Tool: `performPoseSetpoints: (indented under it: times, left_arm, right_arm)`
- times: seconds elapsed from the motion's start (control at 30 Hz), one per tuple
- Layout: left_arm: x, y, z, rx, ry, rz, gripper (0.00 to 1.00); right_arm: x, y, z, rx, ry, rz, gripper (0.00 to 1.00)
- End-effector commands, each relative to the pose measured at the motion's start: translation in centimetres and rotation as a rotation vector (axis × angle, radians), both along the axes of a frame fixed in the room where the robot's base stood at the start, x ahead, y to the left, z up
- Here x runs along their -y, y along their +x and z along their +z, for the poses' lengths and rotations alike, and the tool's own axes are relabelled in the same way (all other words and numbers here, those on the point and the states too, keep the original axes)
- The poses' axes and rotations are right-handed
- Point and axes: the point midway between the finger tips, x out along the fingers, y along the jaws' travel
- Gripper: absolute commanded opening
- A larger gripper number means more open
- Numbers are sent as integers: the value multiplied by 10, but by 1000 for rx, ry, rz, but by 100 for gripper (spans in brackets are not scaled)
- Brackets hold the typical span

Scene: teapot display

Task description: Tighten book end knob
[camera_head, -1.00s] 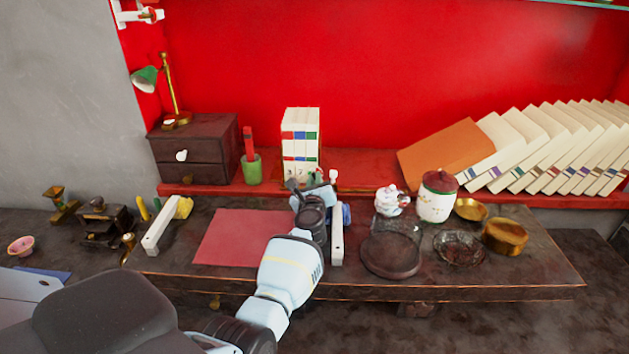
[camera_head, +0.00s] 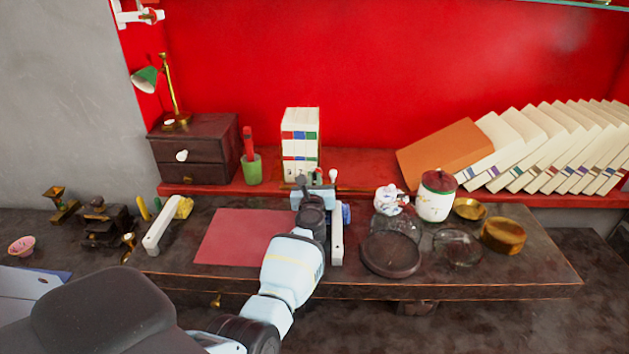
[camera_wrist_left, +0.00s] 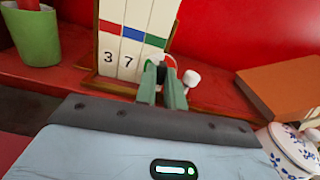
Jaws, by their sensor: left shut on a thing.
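A book end (camera_head: 286,174) holds several upright white books (camera_head: 300,146) on the red shelf, with numbers and coloured bands on their spines in the left wrist view (camera_wrist_left: 122,45). A white knob (camera_head: 333,175) stands at its front right; it also shows in the left wrist view (camera_wrist_left: 191,78), just right of my fingers and apart from them. My left gripper (camera_head: 318,180) is at the foot of the books. In the left wrist view its fingers (camera_wrist_left: 162,80) are shut on a small pale knob (camera_wrist_left: 160,62), which they mostly hide. My right gripper is not in view.
A green cup (camera_head: 252,170) and dark drawers (camera_head: 193,152) stand left of the books. An orange book (camera_head: 440,152) leans at right. A figurine (camera_head: 391,200), a lidded jar (camera_head: 436,198) and brass dishes (camera_head: 503,235) stand on the lower table.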

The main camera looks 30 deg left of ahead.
Motion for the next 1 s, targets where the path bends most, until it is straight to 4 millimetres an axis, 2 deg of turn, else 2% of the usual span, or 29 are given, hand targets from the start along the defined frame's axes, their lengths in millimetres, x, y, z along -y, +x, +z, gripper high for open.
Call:
performPoseSetpoints:
  times: [0.07, 0.1, 0.2, 0.23, 0.63, 1.0]
  left_arm:
    - [0, -1, -2, -3, -2, 0, 0]
    - [0, -1, -2, -3, -2, 0, 16]
    - [0, 0, -2, -2, -2, 0, 29]
    - [0, 0, -2, -2, -2, 0, 30]
    - [5, -6, 1, 2, -3, -1, 30]
    - [31, -49, 3, 4, -4, -1, 30]
  right_arm:
    - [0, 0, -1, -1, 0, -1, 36]
    - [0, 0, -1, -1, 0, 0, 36]
    - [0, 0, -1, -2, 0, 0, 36]
    - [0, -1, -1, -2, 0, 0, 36]
    - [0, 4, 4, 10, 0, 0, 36]
    - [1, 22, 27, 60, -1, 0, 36]
